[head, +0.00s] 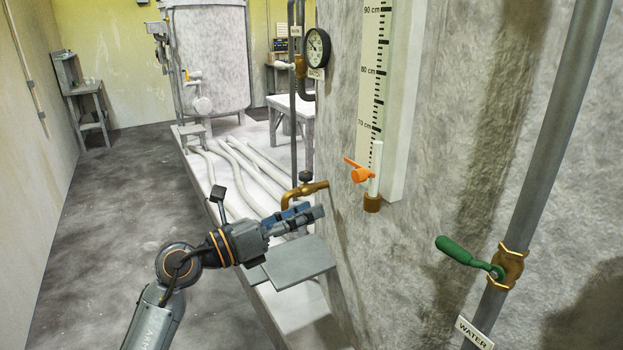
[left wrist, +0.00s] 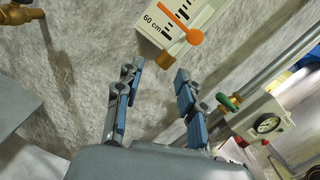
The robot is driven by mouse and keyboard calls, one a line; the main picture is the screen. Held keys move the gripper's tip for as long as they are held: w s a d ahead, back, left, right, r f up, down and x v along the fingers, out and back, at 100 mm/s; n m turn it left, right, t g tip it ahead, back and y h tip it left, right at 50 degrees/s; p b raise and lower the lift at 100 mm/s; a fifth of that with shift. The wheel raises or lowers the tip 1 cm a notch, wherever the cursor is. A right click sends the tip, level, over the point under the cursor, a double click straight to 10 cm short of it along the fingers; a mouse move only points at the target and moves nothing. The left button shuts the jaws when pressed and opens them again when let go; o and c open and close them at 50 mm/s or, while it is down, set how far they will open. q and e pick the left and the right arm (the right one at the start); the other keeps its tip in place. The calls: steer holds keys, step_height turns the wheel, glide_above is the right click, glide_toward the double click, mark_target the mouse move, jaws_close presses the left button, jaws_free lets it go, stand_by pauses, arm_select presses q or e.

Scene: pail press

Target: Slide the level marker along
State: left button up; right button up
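The level marker (head: 359,172) is an orange pointer with a round knob, low on the upright scale board (head: 402,85). It sits beside the clear sight tube, below the 70 cm mark and just above the brass bottom fitting (head: 372,203). In the left wrist view the marker (left wrist: 180,28) is near the top, beyond the fingertips. My left gripper (head: 316,212) is left of and below the marker, apart from it. The left wrist view shows its fingers (left wrist: 160,70) spread, with nothing between them. My right gripper is not in view.
A brass tap (head: 303,190) sticks out close above my left gripper, and a grey shelf (head: 297,262) lies just below it. A green valve lever (head: 457,250) on the water pipe stands to the right. A pressure gauge (head: 315,47) is at upper left of the scale.

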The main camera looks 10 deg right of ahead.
mark_target(354, 177)
arm_select(q)
step_height(354, 177, up, 6)
steer(key=s+d+m+y, duration=0.1)
steer(key=s+m, duration=0.2)
steer(key=m, duration=0.2)
steer(key=shift+g, duration=0.3)
steer(key=x, duration=0.8)
steer(key=shift+w+r+p, duration=0.1)
steer(key=shift+p, duration=0.25)
steer(key=shift+w+d, duration=0.15)
steer(key=shift+c, duration=0.6)
jaws_close()
